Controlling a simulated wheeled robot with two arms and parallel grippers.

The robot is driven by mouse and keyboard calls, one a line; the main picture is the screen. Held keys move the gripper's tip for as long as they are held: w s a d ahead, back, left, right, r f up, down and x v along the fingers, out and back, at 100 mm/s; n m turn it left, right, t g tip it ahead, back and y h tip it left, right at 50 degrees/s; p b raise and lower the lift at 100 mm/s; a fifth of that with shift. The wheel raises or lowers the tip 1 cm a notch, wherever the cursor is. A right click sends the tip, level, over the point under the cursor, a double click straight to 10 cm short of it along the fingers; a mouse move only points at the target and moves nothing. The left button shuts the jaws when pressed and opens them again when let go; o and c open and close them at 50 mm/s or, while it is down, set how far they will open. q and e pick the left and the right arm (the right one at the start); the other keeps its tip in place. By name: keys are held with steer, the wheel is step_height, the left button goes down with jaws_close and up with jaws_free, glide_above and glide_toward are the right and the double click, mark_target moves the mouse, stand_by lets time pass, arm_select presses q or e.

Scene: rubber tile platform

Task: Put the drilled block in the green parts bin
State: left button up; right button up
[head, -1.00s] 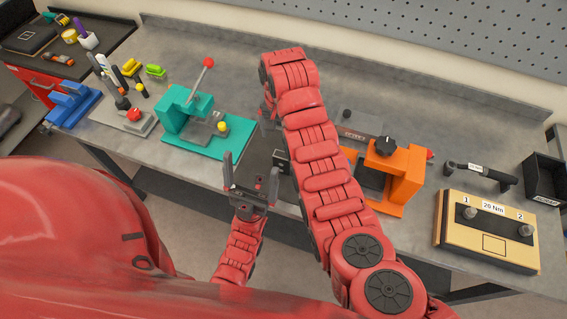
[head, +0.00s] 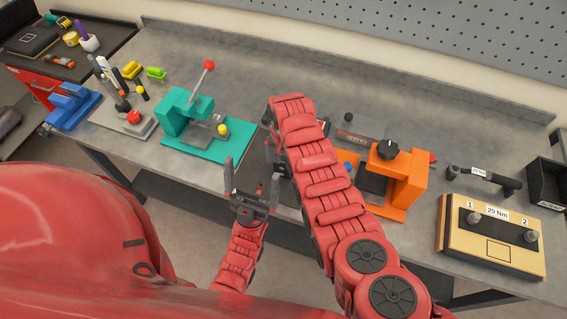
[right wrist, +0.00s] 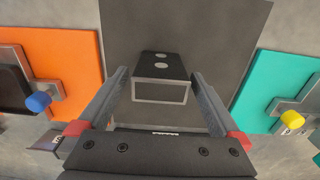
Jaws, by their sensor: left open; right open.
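The drilled block (right wrist: 162,73) shows in the right wrist view as a dark block with two round holes on top and a pale-edged end face. It lies on a dark mat (right wrist: 220,30). My right gripper (right wrist: 160,78) is open, with one finger on each side of the block and gaps visible. In the head view my right arm hides the block and most of that gripper. My left gripper (head: 252,182) is open and empty near the bench's front edge.
A teal lever fixture (head: 205,135) stands left of my right arm and an orange fixture (head: 405,180) right of it. A small yellow item (head: 131,70) sits beside the green one. A torque box (head: 490,245) is at the right. The back centre of the bench is clear.

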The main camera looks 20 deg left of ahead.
steer(key=shift+f, duration=0.45)
jaws_close()
stand_by(0.3)
